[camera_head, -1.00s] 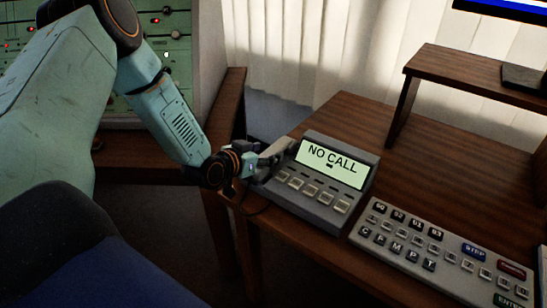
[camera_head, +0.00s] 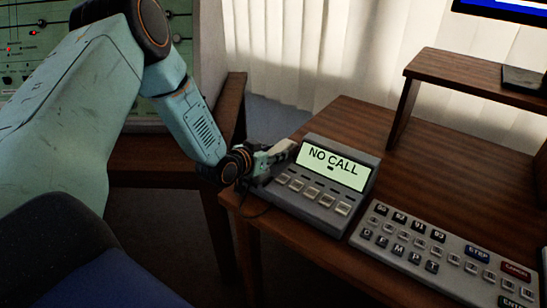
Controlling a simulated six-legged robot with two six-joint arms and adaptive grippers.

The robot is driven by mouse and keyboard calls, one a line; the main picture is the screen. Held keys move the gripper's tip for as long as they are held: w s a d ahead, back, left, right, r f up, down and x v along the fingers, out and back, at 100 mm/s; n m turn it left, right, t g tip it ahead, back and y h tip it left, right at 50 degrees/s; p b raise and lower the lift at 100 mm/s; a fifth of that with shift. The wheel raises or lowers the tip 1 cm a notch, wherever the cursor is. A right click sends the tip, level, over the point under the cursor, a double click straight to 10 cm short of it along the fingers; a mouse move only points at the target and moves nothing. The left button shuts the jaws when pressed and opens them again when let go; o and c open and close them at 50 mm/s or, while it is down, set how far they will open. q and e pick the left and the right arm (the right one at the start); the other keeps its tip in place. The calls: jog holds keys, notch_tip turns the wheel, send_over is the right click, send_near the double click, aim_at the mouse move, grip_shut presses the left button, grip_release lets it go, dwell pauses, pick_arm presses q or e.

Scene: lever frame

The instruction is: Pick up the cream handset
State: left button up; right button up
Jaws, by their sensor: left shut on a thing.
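A grey desk phone (camera_head: 322,205) stands on the wooden desk, its lit screen (camera_head: 332,163) reading "NO CALL" above a row of buttons. My left gripper (camera_head: 268,163) is at the phone's left side, shut on the cream handset (camera_head: 283,149). Only a small pale part of the handset shows; the gripper hides most of it. I cannot tell whether the handset is clear of its cradle. A dark cord hangs at the phone's lower left. My right gripper is not in view.
A grey keypad (camera_head: 440,255) lies on the desk (camera_head: 376,124) to the right of the phone. A raised wooden shelf (camera_head: 475,72) stands behind, with a monitor's edge above. A control panel (camera_head: 30,60) and a wooden chair or desk part are at left.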

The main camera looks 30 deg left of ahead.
aim_at(274, 151)
pick_arm(q)
grip_shut()
notch_tip(274, 151, up, 10)
jog(key=p, duration=0.3)
